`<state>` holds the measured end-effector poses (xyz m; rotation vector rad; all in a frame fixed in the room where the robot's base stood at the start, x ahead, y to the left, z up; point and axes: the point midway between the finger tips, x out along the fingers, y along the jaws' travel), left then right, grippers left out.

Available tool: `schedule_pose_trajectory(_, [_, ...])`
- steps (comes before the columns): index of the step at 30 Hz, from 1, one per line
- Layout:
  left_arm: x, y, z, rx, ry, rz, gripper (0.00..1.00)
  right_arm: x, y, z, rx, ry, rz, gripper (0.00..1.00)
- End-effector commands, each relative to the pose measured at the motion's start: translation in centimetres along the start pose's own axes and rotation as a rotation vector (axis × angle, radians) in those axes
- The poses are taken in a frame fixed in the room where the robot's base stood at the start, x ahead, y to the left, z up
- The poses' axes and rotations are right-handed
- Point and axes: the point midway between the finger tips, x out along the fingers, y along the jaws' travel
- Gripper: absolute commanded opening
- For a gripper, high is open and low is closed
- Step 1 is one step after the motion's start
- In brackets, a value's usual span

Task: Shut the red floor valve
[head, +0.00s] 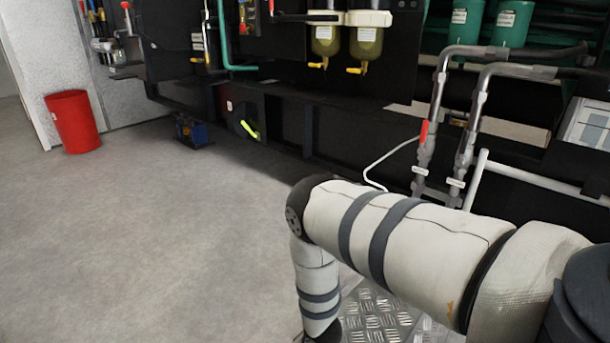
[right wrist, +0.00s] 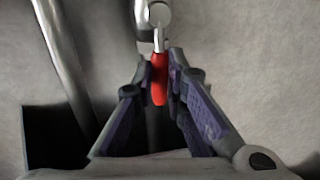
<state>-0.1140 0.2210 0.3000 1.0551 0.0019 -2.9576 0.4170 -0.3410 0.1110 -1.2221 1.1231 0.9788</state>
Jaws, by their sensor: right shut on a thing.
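In the right wrist view a red valve lever (right wrist: 159,85) hangs from a grey metal valve body (right wrist: 152,18). The lever sits between the fingertips of my right gripper (right wrist: 160,68), which is shut on it. In the head view my right arm crosses the lower right and bends down at the elbow. Its gripper is out of sight there. I cannot tell whether the red lever (head: 424,132) on the pipes in the head view is the same one. My left gripper is in neither view.
A grey pipe (right wrist: 62,60) runs close to the left of the gripper. Two upright pipes (head: 437,110) and a white rail (head: 530,178) stand behind my right arm. A red bin (head: 73,122) stands at the far left. The grey floor (head: 150,240) at left is clear.

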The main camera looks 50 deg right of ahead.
Motion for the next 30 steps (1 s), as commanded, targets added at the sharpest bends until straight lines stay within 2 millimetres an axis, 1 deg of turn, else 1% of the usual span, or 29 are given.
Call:
schedule_pose_trajectory(5, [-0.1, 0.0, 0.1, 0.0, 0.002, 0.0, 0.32, -0.1, 0.1, 0.0, 0.031, 0.005, -0.001, 0.0])
schedule_pose_trajectory(11, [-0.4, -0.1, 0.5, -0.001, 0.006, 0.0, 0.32, -0.2, 0.7, 0.2, 0.138, 0.026, 0.0, 0.0])
schedule_pose_trajectory(18, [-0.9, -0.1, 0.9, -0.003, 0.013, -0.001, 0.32, -0.5, 1.5, 0.5, 0.348, 0.067, -0.001, 0.0])
schedule_pose_trajectory(30, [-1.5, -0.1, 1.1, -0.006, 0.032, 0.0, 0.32, -0.7, 3.0, 1.6, 0.722, 0.142, 0.0, 0.0])
